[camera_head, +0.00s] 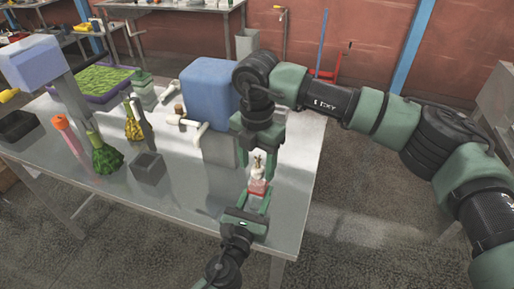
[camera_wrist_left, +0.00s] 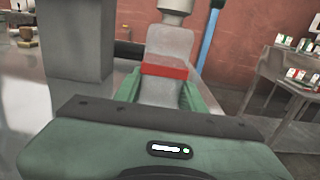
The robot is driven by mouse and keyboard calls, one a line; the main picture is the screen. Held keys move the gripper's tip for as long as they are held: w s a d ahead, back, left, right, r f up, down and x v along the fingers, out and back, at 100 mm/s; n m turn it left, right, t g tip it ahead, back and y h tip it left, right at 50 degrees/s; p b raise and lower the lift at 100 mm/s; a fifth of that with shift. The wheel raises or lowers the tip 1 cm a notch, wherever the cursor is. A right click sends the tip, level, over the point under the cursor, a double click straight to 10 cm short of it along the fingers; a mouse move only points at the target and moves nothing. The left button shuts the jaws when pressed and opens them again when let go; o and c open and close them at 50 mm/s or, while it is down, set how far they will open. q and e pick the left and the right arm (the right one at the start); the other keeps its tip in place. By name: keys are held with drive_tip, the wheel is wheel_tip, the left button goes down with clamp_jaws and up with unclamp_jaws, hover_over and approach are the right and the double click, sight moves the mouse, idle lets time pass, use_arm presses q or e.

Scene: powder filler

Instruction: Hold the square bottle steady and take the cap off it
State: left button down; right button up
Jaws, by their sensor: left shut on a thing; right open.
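The square bottle (camera_head: 258,174) is pale and see-through with a red band near its lower part. It stands upright between the fingers of my left gripper (camera_head: 257,194), which is shut on it from the near side. The bottle also shows in the left wrist view (camera_wrist_left: 168,45), with the red band low on it and the cap (camera_wrist_left: 175,5) on its neck, cut by the top edge. My right gripper (camera_head: 260,158) points down from above, open, its fingers around the bottle's top. Whether they touch the cap cannot be told.
A blue box-shaped machine (camera_head: 208,92) on a grey base stands just left of the grippers. The table's right edge is near and clear.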

drive_tip(key=shift+f, duration=0.85)
drive_tip(key=shift+c, duration=0.3)
clamp_jaws()
drive_tip(key=shift+r, duration=0.25)
drive_tip(key=shift+r, duration=0.9)
